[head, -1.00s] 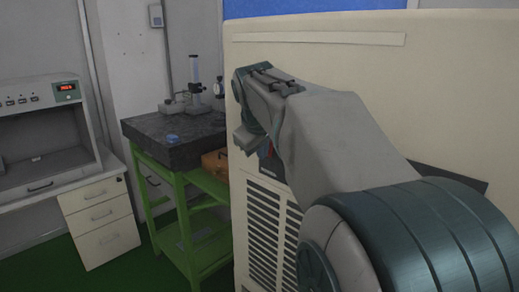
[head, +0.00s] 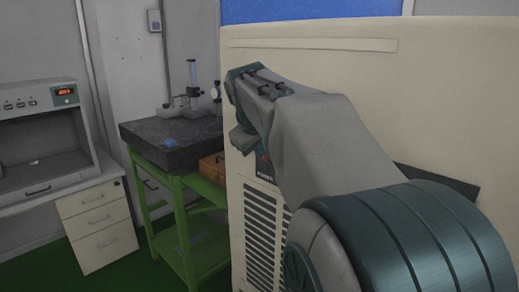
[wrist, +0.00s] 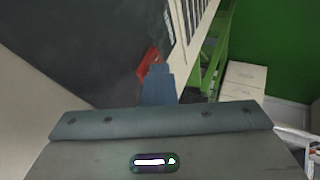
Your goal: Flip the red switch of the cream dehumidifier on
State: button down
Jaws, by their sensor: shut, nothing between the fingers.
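The cream dehumidifier (head: 330,75) fills the right of the head view, with a louvred grille on its lower front. A small red part (head: 265,157) shows above a dark label, mostly hidden by my arm. In the wrist view the red switch (wrist: 147,62) stands on a dark panel, just left of my fingertips. My gripper (wrist: 158,72) is shut and empty, its fingers close beside the red part; I cannot tell whether they touch it. In the head view my fingertips are hidden behind my wrist. The switch's on or off position cannot be made out.
A white drawer unit (head: 98,225) and a bench cabinet stand farther left. Green floor shows between them.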

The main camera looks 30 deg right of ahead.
dwell(0.3)
jog(key=a+f+v, duration=0.1)
jog(key=a+v, duration=0.1)
jog(key=v, duration=1)
jog(key=shift+a, duration=0.3)
jog(key=shift+s+r+b, duration=0.1)
jog(key=shift+b, duration=0.25)
jog(key=b, duration=0.1)
jog(key=f+b, duration=0.1)
jog(key=shift+s+a+f+y+b, duration=0.15)
jog(key=shift+f+y+b, duration=0.15)
